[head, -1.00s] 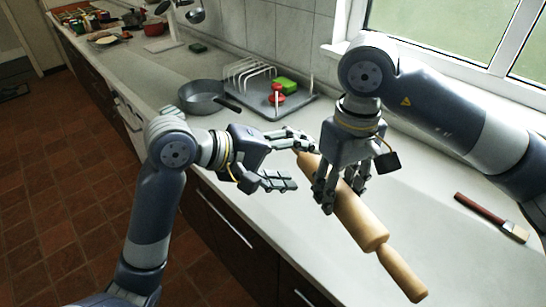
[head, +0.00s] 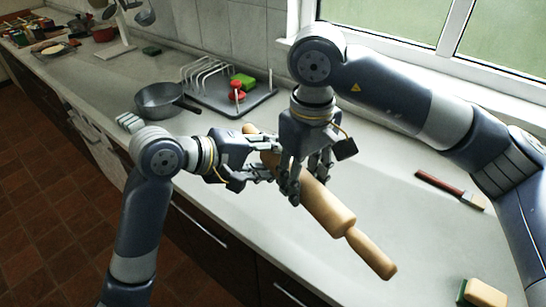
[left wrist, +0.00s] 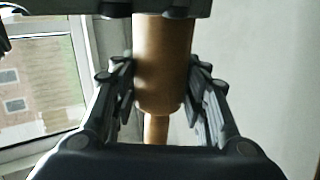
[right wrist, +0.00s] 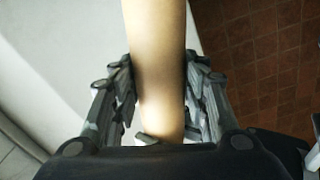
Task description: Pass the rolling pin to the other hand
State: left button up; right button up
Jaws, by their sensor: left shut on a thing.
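The wooden rolling pin (head: 329,208) is held above the worktop, slanting from upper left to lower right in the head view. My left gripper (head: 266,165) is shut on its upper-left part; the left wrist view shows the pin (left wrist: 162,65) between the fingers, near where barrel meets handle. My right gripper (head: 307,188) straddles the barrel just beside the left one, from above. In the right wrist view its fingers lie close against both sides of the pin (right wrist: 155,65). The lower-right handle sticks out free.
A grey pan (head: 160,101) and a rack tray (head: 262,101) with red and green things stand behind. A red-handled brush (head: 448,187) lies at the right, a green-and-tan sponge (head: 486,294) at the lower right. The worktop between is clear.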

jog(key=o, duration=0.4)
